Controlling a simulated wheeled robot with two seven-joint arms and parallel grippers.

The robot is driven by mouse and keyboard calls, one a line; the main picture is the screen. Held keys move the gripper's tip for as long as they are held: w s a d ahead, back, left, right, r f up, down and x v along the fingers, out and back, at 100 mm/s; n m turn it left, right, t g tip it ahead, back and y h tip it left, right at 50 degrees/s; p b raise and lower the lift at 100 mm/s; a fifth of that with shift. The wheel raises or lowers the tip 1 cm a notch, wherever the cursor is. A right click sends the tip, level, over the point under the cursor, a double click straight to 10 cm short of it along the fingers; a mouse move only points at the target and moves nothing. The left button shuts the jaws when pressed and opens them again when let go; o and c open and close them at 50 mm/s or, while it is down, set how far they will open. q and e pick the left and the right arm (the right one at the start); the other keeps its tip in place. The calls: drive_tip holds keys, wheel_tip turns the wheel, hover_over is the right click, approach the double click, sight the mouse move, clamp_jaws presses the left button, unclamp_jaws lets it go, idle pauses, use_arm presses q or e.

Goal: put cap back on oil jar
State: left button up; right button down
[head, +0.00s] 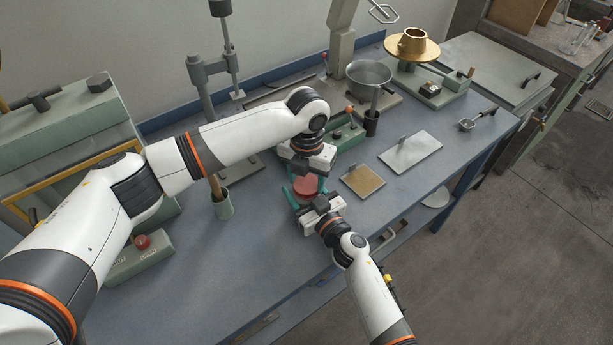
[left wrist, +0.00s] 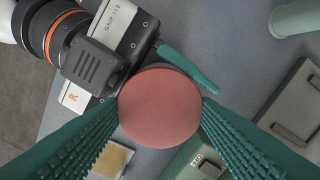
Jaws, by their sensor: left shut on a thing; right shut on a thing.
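The round, dull red cap (head: 306,187) is between the green fingers of my left gripper (head: 305,176), which is shut on it. In the left wrist view the cap (left wrist: 160,107) is seen face-on, with a ribbed finger on either side. My right gripper (head: 307,198) comes in from the front, close beside the cap; one of its green fingers (left wrist: 188,68) passes along the cap's edge in the left wrist view. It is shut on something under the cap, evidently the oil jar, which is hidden. I cannot tell whether cap and jar touch.
A tan square plate (head: 362,181) and a grey plate with a handle (head: 410,152) lie to the right. A green control box (head: 345,134) is behind the grippers. A green cup (head: 223,206) stands to the left. The blue-grey bench (head: 235,265) is clear in front.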

use_arm(q)
drive_tip(key=m, duration=0.5)
drive_tip(key=o, duration=1)
drive_tip(key=shift+c, duration=0.2)
drive_tip(key=shift+s+d, duration=0.1)
drive_tip(key=shift+s, duration=0.1)
drive_tip(key=shift+d, duration=0.1)
drive_tip(key=shift+r, duration=2.3)
drive_tip(key=shift+c, duration=0.5)
